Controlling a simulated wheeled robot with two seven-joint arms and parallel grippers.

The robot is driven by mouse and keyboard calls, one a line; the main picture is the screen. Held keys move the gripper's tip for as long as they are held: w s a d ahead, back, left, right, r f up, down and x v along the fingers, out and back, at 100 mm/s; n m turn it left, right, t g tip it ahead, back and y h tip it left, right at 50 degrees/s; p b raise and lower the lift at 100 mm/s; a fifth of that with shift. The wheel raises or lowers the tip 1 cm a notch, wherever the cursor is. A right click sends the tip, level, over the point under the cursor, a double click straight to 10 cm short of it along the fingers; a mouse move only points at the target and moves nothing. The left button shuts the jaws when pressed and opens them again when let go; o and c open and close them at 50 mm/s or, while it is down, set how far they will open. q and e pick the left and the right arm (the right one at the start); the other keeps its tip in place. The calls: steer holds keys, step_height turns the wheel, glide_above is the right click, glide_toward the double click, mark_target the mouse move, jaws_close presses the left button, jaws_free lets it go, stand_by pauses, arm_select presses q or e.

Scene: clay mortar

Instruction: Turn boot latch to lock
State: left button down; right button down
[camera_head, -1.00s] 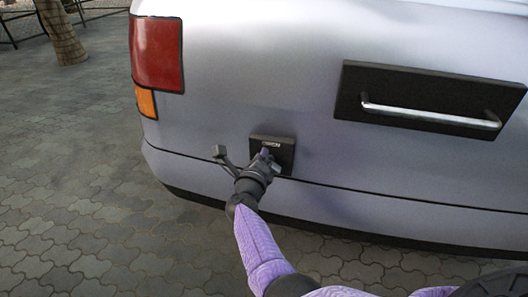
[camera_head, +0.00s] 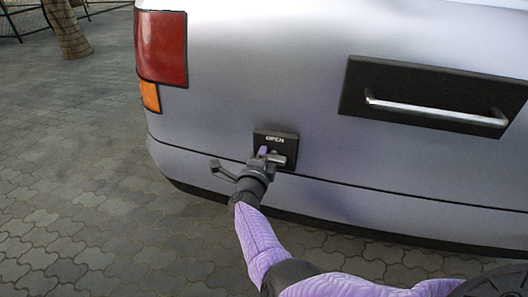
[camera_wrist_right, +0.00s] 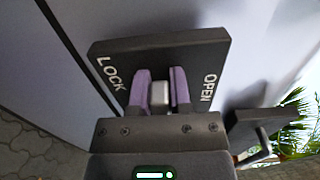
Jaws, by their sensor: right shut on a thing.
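The boot latch is a dark square plate (camera_head: 287,139) on the rear of a silver car, with a small grey knob (camera_wrist_right: 159,94) on it. In the right wrist view the plate (camera_wrist_right: 190,46) carries the word LOCK on the left and OPEN on the right. My right gripper (camera_head: 267,153) is at the plate. In the wrist view its two purple fingers (camera_wrist_right: 159,90) stand on either side of the knob and are shut on it. In the head view the gripper hides the knob and the word LOCK. My left gripper is not in view.
A black panel with a silver bar handle (camera_head: 435,111) is on the car to the right. A red and orange tail light (camera_head: 161,48) is at the upper left. Paving (camera_head: 70,170) lies open to the left, with a tree trunk (camera_head: 66,28) behind.

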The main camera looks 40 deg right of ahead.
steer(key=shift+f, duration=0.1)
stand_by(0.3)
steer(key=c, duration=0.7)
jaws_free()
steer(key=shift+o, duration=0.7)
